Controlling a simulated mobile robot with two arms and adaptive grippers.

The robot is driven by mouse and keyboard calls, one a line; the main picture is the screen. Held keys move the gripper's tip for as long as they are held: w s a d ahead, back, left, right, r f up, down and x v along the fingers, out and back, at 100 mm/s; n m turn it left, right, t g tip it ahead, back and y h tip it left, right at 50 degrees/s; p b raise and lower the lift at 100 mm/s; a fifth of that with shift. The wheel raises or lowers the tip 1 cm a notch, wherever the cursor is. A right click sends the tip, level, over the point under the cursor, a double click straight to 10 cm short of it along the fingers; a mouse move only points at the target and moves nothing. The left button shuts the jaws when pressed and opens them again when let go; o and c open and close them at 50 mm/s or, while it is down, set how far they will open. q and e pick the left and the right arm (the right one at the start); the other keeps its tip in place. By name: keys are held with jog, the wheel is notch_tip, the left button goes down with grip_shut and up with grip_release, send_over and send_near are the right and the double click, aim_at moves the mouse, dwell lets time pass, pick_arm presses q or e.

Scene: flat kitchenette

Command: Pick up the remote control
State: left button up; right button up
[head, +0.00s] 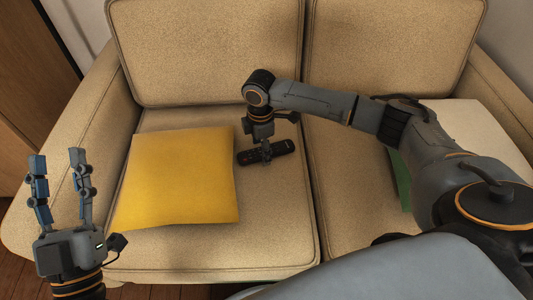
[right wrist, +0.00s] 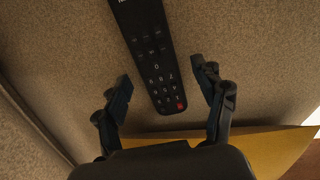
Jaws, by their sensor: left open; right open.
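The remote control (head: 283,148) is black and lies flat on the left seat cushion of the sofa, beside the yellow cushion. In the right wrist view the remote (right wrist: 152,50) runs from the top edge down to a red button near its lower end. My right gripper (head: 266,155) is over the remote and hides part of it. In the right wrist view its open fingers (right wrist: 162,85) stand on either side of the remote's lower end, with gaps on both sides. My left gripper (head: 56,160) is open and empty, fingers up, at the lower left, away from the remote.
The yellow cushion (head: 178,180) lies left of the remote, and its edge shows in the right wrist view (right wrist: 265,150). The beige sofa (head: 205,50) has a backrest behind the remote. A pale item (head: 470,128) and a green item (head: 402,182) lie on the right seat, partly behind my arm.

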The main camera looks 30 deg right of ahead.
jog(key=shift+f, duration=0.1)
jog(key=shift+c, duration=0.4)
jog(key=c, duration=1.2)
